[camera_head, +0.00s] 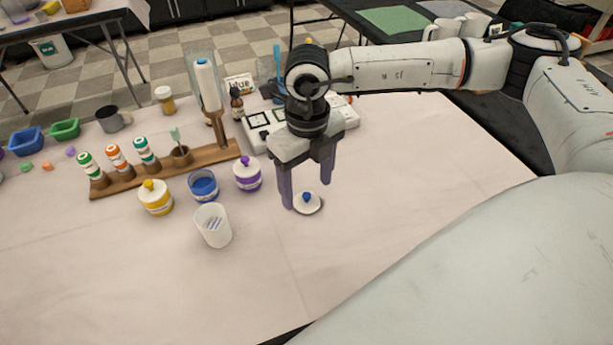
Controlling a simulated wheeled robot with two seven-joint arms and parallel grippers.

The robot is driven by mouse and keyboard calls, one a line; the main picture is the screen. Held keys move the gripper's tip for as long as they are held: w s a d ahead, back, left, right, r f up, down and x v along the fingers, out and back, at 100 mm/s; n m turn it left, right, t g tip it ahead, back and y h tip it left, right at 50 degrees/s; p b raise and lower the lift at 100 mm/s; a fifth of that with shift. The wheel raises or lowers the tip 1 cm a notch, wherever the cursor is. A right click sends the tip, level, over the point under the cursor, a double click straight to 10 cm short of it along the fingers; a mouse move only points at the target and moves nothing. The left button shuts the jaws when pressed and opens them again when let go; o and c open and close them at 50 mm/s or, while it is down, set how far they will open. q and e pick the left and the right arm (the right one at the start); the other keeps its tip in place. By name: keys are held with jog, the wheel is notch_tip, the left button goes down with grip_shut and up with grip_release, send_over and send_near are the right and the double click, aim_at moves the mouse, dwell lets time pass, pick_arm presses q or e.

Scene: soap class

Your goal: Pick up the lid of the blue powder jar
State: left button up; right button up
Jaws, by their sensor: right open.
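The lid of the blue powder jar (307,206) is a white disc with a blue knob, lying on the pale table to the right of the jars. The blue powder jar (203,188) stands without a lid, blue powder showing inside. My right gripper (306,196) is open, pointing down, with one finger at each side of the lid. The left finger overlaps the lid's left edge in the picture; I cannot tell whether it touches. My left gripper does not show.
A yellow-knobbed jar (156,199) and a purple-knobbed jar (248,175) flank the blue jar. A white cup (213,226) stands in front. A wooden rack (121,184) with bottles and a white scale (262,131) stand behind. The table's front and right are clear.

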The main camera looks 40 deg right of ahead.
aim_at(306, 194)
jog(key=f, duration=0.3)
jog(key=shift+w+d+f, duration=0.1)
jog(key=shift+w+f, duration=0.1)
jog(key=shift+w, duration=0.05)
jog(key=shift+c, duration=0.2)
jog(key=c, duration=1.1)
jog(key=shift+r, duration=0.1)
